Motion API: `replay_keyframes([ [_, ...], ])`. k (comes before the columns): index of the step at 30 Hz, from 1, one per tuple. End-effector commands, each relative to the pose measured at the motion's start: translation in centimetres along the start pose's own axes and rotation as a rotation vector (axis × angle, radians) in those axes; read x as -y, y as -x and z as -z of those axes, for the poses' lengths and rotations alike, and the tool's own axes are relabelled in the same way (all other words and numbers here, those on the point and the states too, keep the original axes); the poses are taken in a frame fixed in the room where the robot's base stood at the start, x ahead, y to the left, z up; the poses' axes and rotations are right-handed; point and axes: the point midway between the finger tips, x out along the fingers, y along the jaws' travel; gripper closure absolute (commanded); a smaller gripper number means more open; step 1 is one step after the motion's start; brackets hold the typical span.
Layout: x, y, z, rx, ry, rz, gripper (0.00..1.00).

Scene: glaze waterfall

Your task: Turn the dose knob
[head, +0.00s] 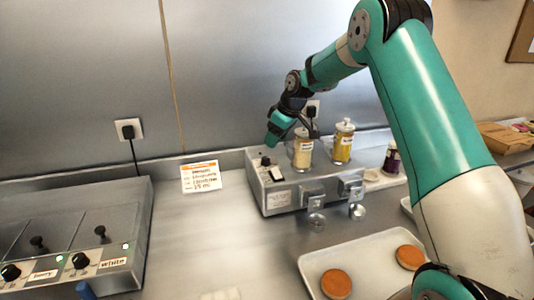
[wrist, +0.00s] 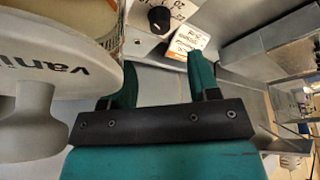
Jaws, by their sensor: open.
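The dose knob (wrist: 160,18) is black and round with a white pointer mark, on a dial face with numbers, at the top of the wrist view. In the head view the small dark knob (head: 266,161) sits on the left front of the grey dispenser box (head: 262,195). My gripper (head: 272,140) is above and close to that end of the box. In the wrist view my gripper (wrist: 162,75) has its two teal fingers apart with nothing between them. The knob lies beyond the fingertips, apart from them.
Two jars stand on the box: a pale one (head: 302,155) beside my gripper and a yellow one (head: 343,148). A vanilla-labelled jar (wrist: 50,75) fills the left of the wrist view. A card (head: 201,177) leans at the wall. The counter in front is mostly clear, with a biscuit tray (head: 318,265) at right.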

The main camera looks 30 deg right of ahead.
Motion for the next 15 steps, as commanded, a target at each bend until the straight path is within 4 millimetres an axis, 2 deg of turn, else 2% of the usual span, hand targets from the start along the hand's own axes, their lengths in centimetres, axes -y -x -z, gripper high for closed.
replay_keyframes([
  [6,0.1,-4.6,0.1,0.002,0.001,0.004,0.44],
  [10,0.1,-6.7,0.1,0.001,0.000,0.003,0.44],
  [15,0.0,-8.1,0.1,0.000,0.000,0.000,0.44],
])
